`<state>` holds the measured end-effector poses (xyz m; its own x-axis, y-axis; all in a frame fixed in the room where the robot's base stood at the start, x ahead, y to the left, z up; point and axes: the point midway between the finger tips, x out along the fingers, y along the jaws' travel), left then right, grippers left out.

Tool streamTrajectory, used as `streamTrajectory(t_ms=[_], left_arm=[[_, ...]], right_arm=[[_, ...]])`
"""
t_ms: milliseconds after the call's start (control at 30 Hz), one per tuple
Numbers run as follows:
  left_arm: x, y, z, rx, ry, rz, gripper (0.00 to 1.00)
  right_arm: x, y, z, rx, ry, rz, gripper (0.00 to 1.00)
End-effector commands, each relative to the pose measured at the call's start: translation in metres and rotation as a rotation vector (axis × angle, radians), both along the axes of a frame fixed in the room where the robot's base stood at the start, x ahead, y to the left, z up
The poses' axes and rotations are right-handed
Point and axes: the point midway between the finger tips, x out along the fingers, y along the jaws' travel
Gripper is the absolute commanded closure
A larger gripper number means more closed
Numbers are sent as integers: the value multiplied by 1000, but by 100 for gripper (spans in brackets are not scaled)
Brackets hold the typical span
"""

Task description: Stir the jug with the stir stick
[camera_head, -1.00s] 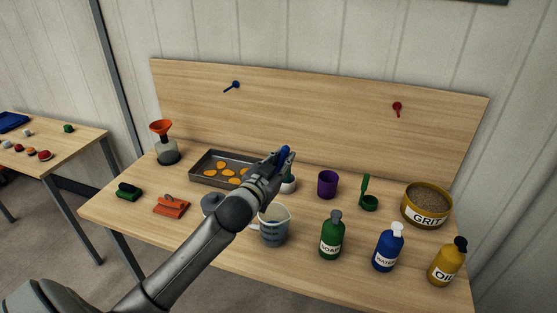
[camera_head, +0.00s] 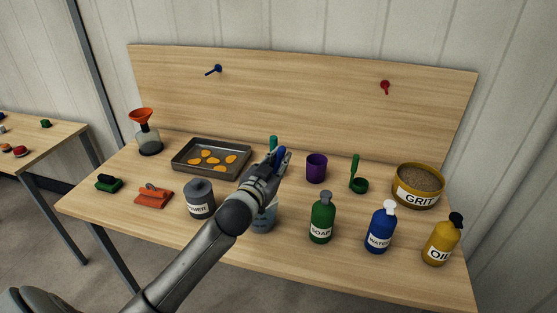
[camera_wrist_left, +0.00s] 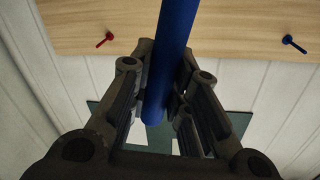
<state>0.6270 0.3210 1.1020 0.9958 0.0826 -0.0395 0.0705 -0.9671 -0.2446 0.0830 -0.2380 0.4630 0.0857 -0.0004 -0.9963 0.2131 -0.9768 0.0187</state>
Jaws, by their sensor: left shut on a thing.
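My left gripper (camera_head: 277,160) is shut on a blue stick, the stir stick; its tip shows between the fingers in the head view. In the left wrist view the stick (camera_wrist_left: 172,55) is a long blue rod between the two fingers (camera_wrist_left: 160,105). The jug (camera_head: 264,219) is a clear measuring jug with bluish contents, standing on the table in front of the gripper. My forearm and wrist hide its upper part and rim. My right gripper is not in view.
A grey primer can (camera_head: 200,202) stands left of the jug, and a green soap bottle (camera_head: 321,220) right of it. A metal tray (camera_head: 183,164) and a purple cup (camera_head: 316,168) are behind. Water (camera_head: 381,228) and oil (camera_head: 440,241) bottles stand at the right.

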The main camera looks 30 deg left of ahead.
Motion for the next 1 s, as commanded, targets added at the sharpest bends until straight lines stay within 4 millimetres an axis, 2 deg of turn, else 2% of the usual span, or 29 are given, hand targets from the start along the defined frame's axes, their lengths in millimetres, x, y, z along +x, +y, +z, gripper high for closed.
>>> streamTrajectory(t_ms=[33, 333, 1000], left_arm=[[0, 1, -7, 0, 1, 0, 100], [-2, 7, -30, -1, 1, 1, 100], [-5, 20, -82, -1, 0, 0, 100]], right_arm=[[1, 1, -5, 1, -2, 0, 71], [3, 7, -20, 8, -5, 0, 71], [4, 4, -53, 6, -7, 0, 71]])
